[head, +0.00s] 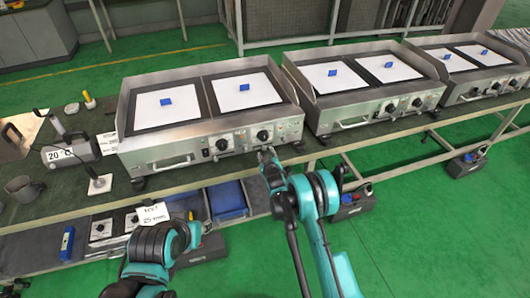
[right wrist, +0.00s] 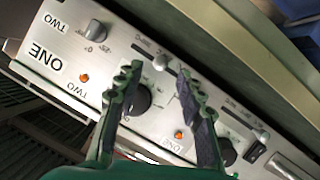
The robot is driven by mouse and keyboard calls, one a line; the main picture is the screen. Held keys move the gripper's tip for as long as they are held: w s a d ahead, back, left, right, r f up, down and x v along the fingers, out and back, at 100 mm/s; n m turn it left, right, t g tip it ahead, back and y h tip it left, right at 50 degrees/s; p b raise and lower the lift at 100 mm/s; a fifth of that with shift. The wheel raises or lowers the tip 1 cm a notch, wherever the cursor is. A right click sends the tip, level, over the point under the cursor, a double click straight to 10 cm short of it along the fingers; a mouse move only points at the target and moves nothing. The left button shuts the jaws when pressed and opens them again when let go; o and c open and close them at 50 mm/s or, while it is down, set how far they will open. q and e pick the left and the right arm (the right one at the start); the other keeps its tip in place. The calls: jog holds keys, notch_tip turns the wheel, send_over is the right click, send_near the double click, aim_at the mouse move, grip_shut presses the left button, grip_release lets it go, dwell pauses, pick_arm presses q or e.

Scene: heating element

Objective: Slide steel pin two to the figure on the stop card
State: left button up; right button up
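In the right wrist view a small steel pin (right wrist: 160,62) stands in a slot of the griddle's front panel, on the side marked TWO. A second steel pin (right wrist: 262,138) stands farther right along the panel. My right gripper (right wrist: 158,74) is open, one finger on each side of the first pin and above the black dial (right wrist: 136,100); contact is not clear. In the head view it (head: 267,157) is at the near griddle's panel. A white card (head: 153,213) on the lower shelf reads 25 mm; its top line is unclear. My left gripper is not visible, only its arm.
The near griddle (head: 190,140) has two white plates with blue blocks. More griddles (head: 375,100) stand to its right. A marked 20° device (head: 68,154), a mug (head: 25,188) and a stand (head: 98,183) are on the bench's left. A blue tray (head: 228,198) is below.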

jog(key=v, duration=0.8)
jog(key=shift+s, duration=0.3)
jog(key=s+d+r+m+g+h, duration=0.1)
jog(key=s+d+r+m, duration=0.1)
jog(key=s+d+r, duration=0.6)
jog(key=s+d+r+m+g+h, duration=0.15)
jog(key=s+r, duration=0.25)
jog(key=r, duration=0.8)
jog(key=s+d+m+g, duration=0.1)
jog(key=s+d+g, duration=0.1)
jog(key=s, duration=1.1)
jog(key=s+d+m+g, duration=0.2)
jog(key=s+d, duration=0.2)
jog(key=s, duration=1)
jog(key=shift+s+d+r, duration=0.25)
jog(key=shift+d+r, duration=0.15)
jog(key=shift+w, duration=0.1)
